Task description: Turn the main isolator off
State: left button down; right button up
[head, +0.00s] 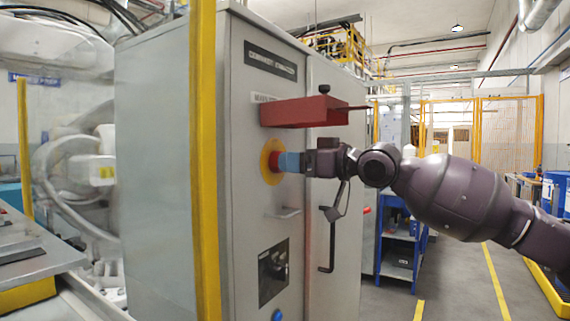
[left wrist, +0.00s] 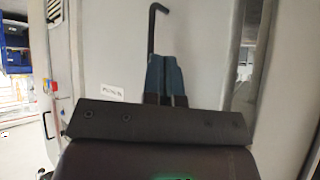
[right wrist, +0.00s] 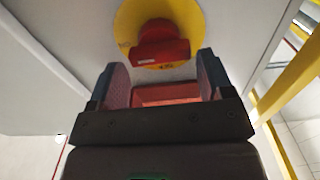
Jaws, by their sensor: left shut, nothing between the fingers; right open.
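The main isolator is a red knob on a yellow disc (head: 266,163) on the front of a grey cabinet. In the right wrist view its red knob (right wrist: 162,43) and yellow disc (right wrist: 195,15) lie just beyond my fingertips. I cannot tell whether the knob points to on or off. My right gripper (head: 288,162) is open in front of it; its blue fingers (right wrist: 160,75) are spread, apparently not closed on the knob. My left gripper (left wrist: 165,62) is shut and empty near a black bent rod (left wrist: 152,28) on a grey panel; it is not distinguishable in the head view.
A red hood (head: 295,112) juts out just above the isolator. A black bent door handle (head: 330,245) is on the right door. A yellow post (head: 205,200) stands before the cabinet.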

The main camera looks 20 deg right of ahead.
jog(key=shift+x, duration=1.6)
jog(key=c, duration=0.6)
